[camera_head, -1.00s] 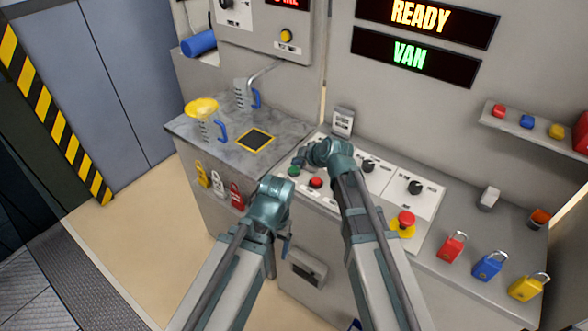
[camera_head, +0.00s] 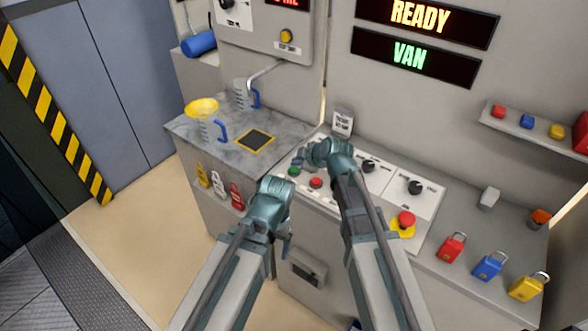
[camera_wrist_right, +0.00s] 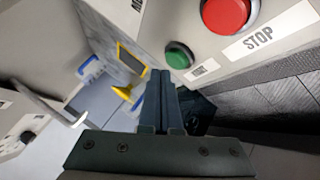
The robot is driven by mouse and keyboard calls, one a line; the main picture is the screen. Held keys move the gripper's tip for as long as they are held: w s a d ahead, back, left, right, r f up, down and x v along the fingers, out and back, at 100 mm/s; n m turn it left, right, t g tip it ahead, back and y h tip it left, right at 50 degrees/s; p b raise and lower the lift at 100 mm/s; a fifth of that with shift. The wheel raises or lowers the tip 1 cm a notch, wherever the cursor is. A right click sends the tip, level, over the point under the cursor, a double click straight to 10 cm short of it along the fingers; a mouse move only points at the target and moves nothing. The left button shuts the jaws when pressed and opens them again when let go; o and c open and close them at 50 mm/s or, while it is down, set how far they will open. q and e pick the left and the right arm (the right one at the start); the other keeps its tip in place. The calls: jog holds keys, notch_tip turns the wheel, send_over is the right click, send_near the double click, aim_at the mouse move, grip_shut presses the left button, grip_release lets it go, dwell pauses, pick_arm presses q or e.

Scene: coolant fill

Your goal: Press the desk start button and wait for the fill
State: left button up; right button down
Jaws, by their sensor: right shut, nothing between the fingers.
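A green button (camera_head: 294,171) sits on the white desk panel, left of a red button (camera_head: 316,183). In the right wrist view, the green button (camera_wrist_right: 179,55) is small and round, and the larger red button (camera_wrist_right: 226,12) is labelled STOP. My right gripper (camera_head: 300,157) is over the panel's left end, close to the green button. In the right wrist view its fingers (camera_wrist_right: 160,80) are together and empty, with tips just beside the green button; I cannot tell any contact. My left gripper (camera_head: 286,243) hangs in front of the desk, its jaws unclear.
Wall displays read READY (camera_head: 420,15) and VAN (camera_head: 410,55). A yellow funnel (camera_head: 202,107) on a jug and a second jug (camera_head: 241,95) stand at left. A red emergency knob (camera_head: 406,220) and padlocks (camera_head: 488,265) are at right. The floor left of the desk is clear.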

aim_at(297, 171)
dwell(0.4)
jog(key=shift+f+b, duration=0.4)
jog(key=shift+b, duration=0.05)
jog(key=shift+f+b, duration=0.5)
dwell(0.6)
jog(key=shift+r, duration=0.1)
jog(key=shift+r+p, duration=0.85)
jog(key=shift+p, duration=0.1)
notch_tip(297, 171, up, 5)
jog(key=p, duration=0.5)
